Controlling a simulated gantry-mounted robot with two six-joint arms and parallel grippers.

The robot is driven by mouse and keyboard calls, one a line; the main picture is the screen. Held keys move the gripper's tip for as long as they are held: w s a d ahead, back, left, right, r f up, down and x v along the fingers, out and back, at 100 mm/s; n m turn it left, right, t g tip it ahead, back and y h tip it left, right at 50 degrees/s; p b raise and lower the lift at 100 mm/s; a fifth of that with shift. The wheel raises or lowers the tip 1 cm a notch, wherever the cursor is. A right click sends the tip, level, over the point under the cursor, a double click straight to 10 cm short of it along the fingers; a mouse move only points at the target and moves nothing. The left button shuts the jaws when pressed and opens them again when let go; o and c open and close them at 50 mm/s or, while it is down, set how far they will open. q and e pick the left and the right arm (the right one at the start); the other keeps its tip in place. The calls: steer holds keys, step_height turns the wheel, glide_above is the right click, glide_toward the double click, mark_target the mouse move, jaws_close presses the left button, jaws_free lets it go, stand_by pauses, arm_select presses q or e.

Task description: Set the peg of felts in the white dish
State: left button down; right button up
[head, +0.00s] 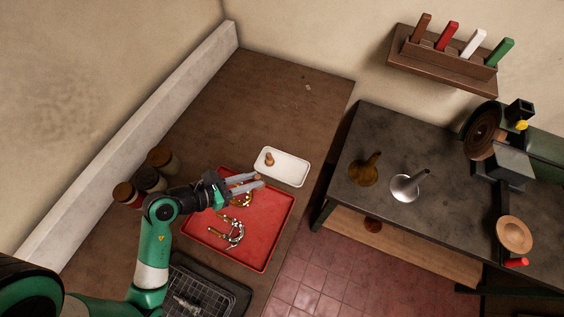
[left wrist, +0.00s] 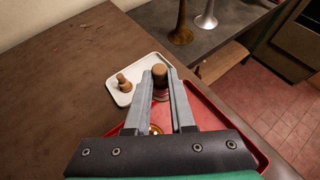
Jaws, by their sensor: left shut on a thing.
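My left gripper (head: 261,180) is shut on the peg of felts (left wrist: 160,72). In the left wrist view the peg stands between the fingertips, with a brown top and dark reddish layers below; its lower end is partly hidden by the fingers. In the head view the fingers lie over the far end of the red tray (head: 270,228), just short of the white dish (head: 294,173). The dish, also in the left wrist view (left wrist: 142,70), holds a small wooden knobbed piece (head: 269,159) at its left side; its right side is bare. My right gripper is not in view.
Brass and silvery horn parts (head: 232,233) lie on the red tray. Several lidded jars (head: 150,180) stand at the left, and a dark gridded tray (head: 205,290) at the front. The wooden bench (head: 260,95) is clear beyond the dish. A dark table (head: 400,150) stands across a gap.

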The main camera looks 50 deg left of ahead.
arm_select(q)
steer(key=w+a+f+b, duration=0.1)
steer(key=w+f, duration=0.2)
steer(key=w, duration=0.1)
steer(key=w+a+f+b, duration=0.1)
steer(key=w+f, duration=0.2)
steer(key=w, duration=0.1)
steer(key=w+a+f+b, duration=0.1)
steer(key=w+a+f, duration=0.1)
steer(key=w+f, duration=0.1)
steer(key=shift+w+a, duration=0.1)
steer(key=shift+w, duration=0.4)
steer(key=shift+w+a+f, duration=0.1)
steer(key=shift+w, duration=0.15)
steer(key=shift+w+f+b, duration=0.15)
steer(key=shift+f+b, duration=0.15)
steer(key=shift+b, duration=0.1)
step_height(320, 180, down, 3)
steer(key=shift+f+b, duration=0.1)
steer(key=shift+b, duration=0.4)
steer(key=shift+a, duration=0.1)
